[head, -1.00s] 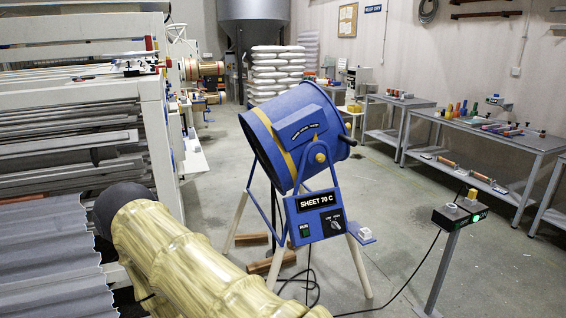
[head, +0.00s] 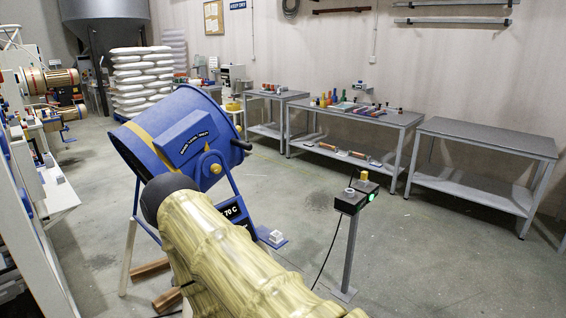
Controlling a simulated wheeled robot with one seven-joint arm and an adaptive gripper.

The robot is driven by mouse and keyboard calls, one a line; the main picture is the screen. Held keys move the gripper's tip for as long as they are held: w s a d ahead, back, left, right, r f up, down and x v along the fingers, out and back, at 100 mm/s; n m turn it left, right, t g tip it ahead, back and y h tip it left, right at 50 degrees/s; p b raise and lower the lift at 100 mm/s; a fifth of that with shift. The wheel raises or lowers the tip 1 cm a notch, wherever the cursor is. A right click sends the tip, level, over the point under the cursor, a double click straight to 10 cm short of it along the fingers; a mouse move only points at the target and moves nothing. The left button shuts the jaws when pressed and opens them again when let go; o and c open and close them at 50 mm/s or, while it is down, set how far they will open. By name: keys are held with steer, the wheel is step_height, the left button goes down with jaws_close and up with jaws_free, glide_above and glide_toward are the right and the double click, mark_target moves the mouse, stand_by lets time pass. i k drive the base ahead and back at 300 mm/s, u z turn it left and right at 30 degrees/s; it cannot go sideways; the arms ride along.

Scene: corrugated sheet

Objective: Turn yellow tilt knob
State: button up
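The blue drum fan (head: 180,125) stands tilted on its legs left of centre in the head view. The fan's sign panel (head: 232,211) is mostly covered by my sleeved arm, with only "70 C" readable. My arm reaches from the bottom edge up to the fan in the picture and ends in a dark rounded part below and left of the knob. My gripper is not in view, and I see nothing touching the knob.
A post with a black control box (head: 356,197) stands right of the fan, with a cable on the floor. Grey workbenches (head: 485,137) line the right wall. Stacked white sacks (head: 140,82) stand behind the fan. The floor (head: 440,260) at right is clear.

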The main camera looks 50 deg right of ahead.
mark_target(216, 169)
steer(key=z, duration=0.85)
steer(key=i, duration=1.4)
steer(key=z, duration=0.3)
